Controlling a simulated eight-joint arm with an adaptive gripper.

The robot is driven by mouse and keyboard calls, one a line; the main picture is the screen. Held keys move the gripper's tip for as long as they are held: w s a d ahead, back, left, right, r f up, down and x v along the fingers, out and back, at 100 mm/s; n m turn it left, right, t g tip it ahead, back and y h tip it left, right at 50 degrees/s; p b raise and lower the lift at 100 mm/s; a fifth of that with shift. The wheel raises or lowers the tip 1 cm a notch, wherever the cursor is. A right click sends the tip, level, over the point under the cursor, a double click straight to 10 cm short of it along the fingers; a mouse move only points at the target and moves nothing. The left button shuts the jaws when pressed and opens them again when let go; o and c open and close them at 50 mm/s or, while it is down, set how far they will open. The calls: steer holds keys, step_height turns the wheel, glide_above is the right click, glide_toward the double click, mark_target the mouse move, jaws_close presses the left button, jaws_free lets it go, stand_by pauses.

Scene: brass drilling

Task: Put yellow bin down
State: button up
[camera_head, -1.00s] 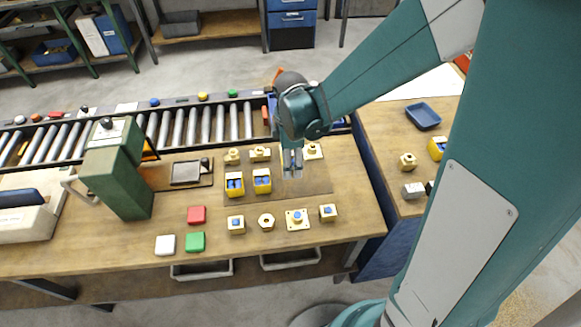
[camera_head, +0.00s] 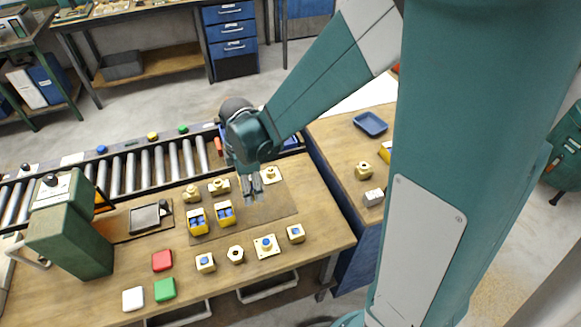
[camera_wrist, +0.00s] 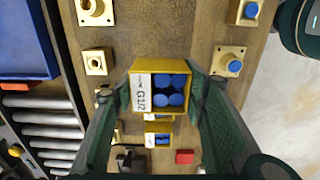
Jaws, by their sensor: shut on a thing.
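A yellow bin (camera_wrist: 158,66) with a white G1/2 label and several blue round parts is between my gripper's fingers in the wrist view. My gripper (camera_head: 254,190) is shut on this bin, with one dark green finger on each side. I cannot make out the held bin in the head view. The gripper hangs over the dark mat (camera_head: 270,206) on the wooden table (camera_head: 316,208). Two other yellow bins with blue parts, a left one (camera_head: 199,228) and a right one (camera_head: 226,220), stand left of the gripper.
Several brass fittings, including a flange with a blue centre (camera_head: 266,246), stand in front of and behind the bins. A green machine (camera_head: 72,235) stands at left. A roller conveyor (camera_head: 158,163) runs behind. Bare tabletop lies at the right front.

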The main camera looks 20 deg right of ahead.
steer(key=shift+d, duration=0.1)
steer(key=w+d+r+p, duration=0.2)
steer(key=w+d, duration=0.3)
steer(key=d, duration=0.4)
step_height(320, 180, up, 6)
steer(key=p, duration=0.5)
glide_above(345, 149)
steer(key=shift+f, duration=2.95)
steer(key=shift+f, duration=2.05)
